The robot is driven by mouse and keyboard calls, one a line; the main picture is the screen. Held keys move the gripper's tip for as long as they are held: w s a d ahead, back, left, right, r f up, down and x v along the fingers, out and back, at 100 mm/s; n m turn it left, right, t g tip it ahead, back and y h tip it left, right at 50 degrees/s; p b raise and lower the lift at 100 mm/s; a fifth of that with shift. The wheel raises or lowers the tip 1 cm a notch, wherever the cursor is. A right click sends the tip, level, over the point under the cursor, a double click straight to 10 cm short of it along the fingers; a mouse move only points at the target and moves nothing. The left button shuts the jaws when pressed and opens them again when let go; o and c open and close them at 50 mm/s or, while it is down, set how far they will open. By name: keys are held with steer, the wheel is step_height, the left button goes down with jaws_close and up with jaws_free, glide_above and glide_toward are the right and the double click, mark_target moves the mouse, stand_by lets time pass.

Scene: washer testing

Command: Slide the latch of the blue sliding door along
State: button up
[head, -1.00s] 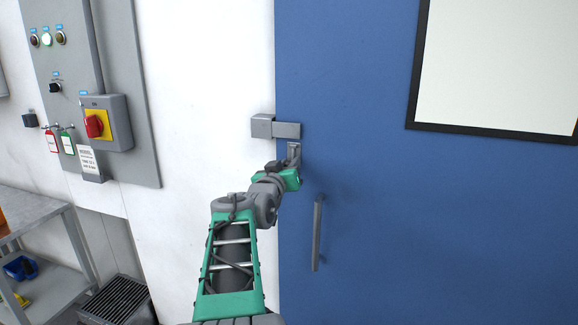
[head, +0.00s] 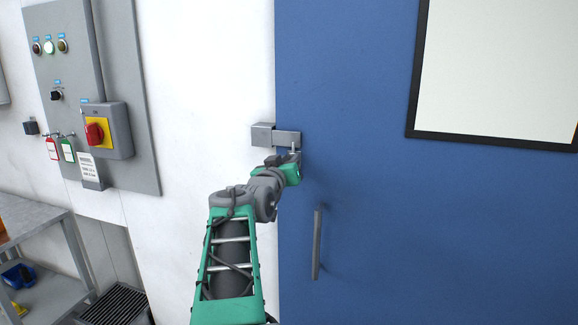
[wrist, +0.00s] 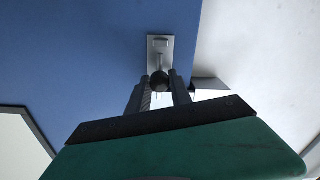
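The blue sliding door (head: 360,200) has a grey latch (head: 288,138) at its left edge, reaching to a grey block (head: 262,134) on the white wall. My gripper (head: 294,152) is just below the latch bar and hides part of the fitting. In the wrist view a dark round knob (wrist: 160,82) stands in front of a metal plate (wrist: 160,50) on the door. The fingers of my gripper (wrist: 160,88) are apart, one on each side of the knob. I cannot tell whether they touch it.
A vertical door handle (head: 317,244) is below and right of my gripper. A black-framed window (head: 495,70) is at the upper right. A control panel with a red switch (head: 94,133) is on the left wall, above a grey bench (head: 35,222).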

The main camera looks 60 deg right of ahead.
steer(key=o, duration=0.4)
steer(key=s+a+b, duration=0.1)
steer(key=a+b, duration=0.1)
steer(key=a, duration=0.5)
steer(key=shift+a, duration=0.4)
steer(key=shift+s, duration=0.1)
steer(key=w+a+f+n+t+y+p, duration=0.1)
steer(key=w+a+f+n+t+y, duration=0.3)
steer(key=w+a+f, duration=0.55)
steer(key=w+a+f+n+t+y+p, duration=0.1)
steer(key=w+a+f+n+y, duration=0.2)
steer(key=w+a+f+y, duration=0.7)
steer(key=s+a+f+n+g+y, duration=0.1)
steer(key=s+a+f+n, duration=0.1)
steer(key=a, duration=0.8)
steer(key=s+a+f+n+g+y+p, duration=0.1)
steer(key=s+a+f, duration=0.3)
steer(key=a, duration=0.6)
steer(key=s+a+f+n+g+y, duration=0.1)
steer(key=s+a+f+n+g, duration=0.1)
steer(key=s+a, duration=0.5)
steer(key=a+f+n, duration=0.1)
steer(key=a, duration=0.2)
steer(key=shift+g+y, duration=0.3)
steer(key=shift+y, duration=0.1)
